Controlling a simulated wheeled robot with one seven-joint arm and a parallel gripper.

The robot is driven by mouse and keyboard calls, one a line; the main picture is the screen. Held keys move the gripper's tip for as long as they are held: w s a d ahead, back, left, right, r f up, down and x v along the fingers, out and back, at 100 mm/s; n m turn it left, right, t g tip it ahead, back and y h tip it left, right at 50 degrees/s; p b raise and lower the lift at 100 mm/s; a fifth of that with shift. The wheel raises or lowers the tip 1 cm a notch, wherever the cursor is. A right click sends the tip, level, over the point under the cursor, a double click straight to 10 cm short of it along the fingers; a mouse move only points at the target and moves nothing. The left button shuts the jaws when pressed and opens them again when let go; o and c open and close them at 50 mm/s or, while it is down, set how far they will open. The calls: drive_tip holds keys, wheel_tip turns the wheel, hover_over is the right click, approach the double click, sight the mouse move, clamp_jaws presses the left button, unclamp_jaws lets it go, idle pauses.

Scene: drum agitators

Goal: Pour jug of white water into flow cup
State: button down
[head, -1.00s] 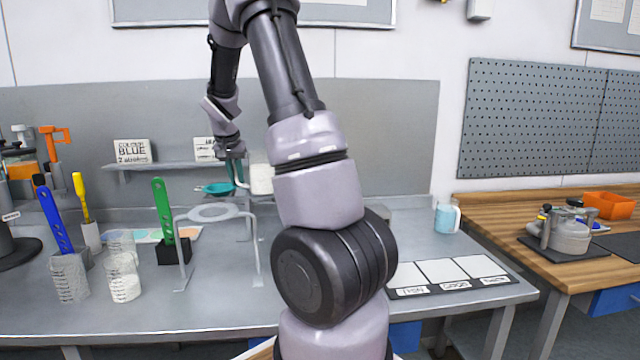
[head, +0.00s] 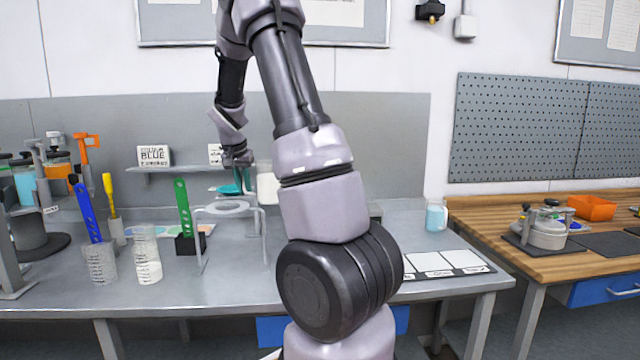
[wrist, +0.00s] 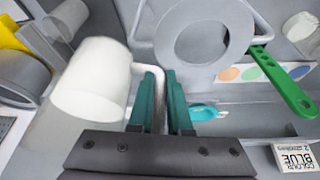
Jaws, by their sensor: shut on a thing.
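My gripper (head: 238,178) has teal fingers, which the wrist view (wrist: 162,100) shows shut on the handle of the jug of white water (wrist: 92,82). In the head view the jug (head: 267,188) is held up above the bench, looks about upright, and is partly hidden by my arm. The teal flow cup (head: 222,190) is small and shows left of the jug, close to my fingers. In the wrist view the flow cup (wrist: 204,113) lies just right of the fingers. No white stream shows between jug and cup.
A grey ring stand (head: 228,209) stands in front. A jug of blue liquid (head: 436,217) stands at the bench's right. A small shelf (head: 180,170) is behind.

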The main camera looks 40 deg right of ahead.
sight(259, 171)
drive_tip(key=shift+s, duration=0.1)
drive_tip(key=shift+s+d+r+m+t+y, duration=0.25)
drive_tip(key=shift+d+r+t+y, duration=0.3)
drive_tip(key=shift+y, duration=0.55)
drive_tip(key=shift+s+d+r+m+t+y+p, duration=0.25)
drive_tip(key=shift+d+r+t+y, duration=0.15)
drive_tip(key=shift+d+t+y, duration=0.15)
drive_tip(key=shift+s+d+r+m+t+y+p, duration=0.25)
drive_tip(key=shift+d+r+t+y, duration=0.15)
drive_tip(key=shift+y, duration=0.25)
drive_tip(key=shift+s+d+r, duration=0.15)
drive_tip(key=shift+r, duration=0.1)
drive_tip(key=shift+r+y, duration=0.15)
drive_tip(key=shift+y, duration=0.15)
drive_tip(key=shift+s+d+r+t+p, duration=0.1)
drive_tip(key=shift+r+t+p, duration=0.1)
drive_tip(key=shift+t+p, duration=0.15)
drive_tip(key=shift+s+d+r+y+p, duration=0.1)
drive_tip(key=shift+d+r+y+p, duration=0.15)
drive_tip(key=shift+p, duration=0.25)
drive_tip(key=shift+s+d+r+m+t+y+p, duration=0.2)
drive_tip(key=shift+r+t+y+p, duration=0.15)
drive_tip(key=shift+r+p, duration=0.4)
drive_tip(key=shift+s+d+r+m+t+y+p, duration=0.1)
drive_tip(key=shift+d+r+t+y+p, duration=0.15)
drive_tip(key=shift+r+y+p, duration=0.5)
drive_tip(key=shift+s+d+r+m+t+y+p, duration=0.15)
drive_tip(key=shift+r+t+p, duration=0.3)
drive_tip(key=shift+p, duration=0.5)
idle(0.3)
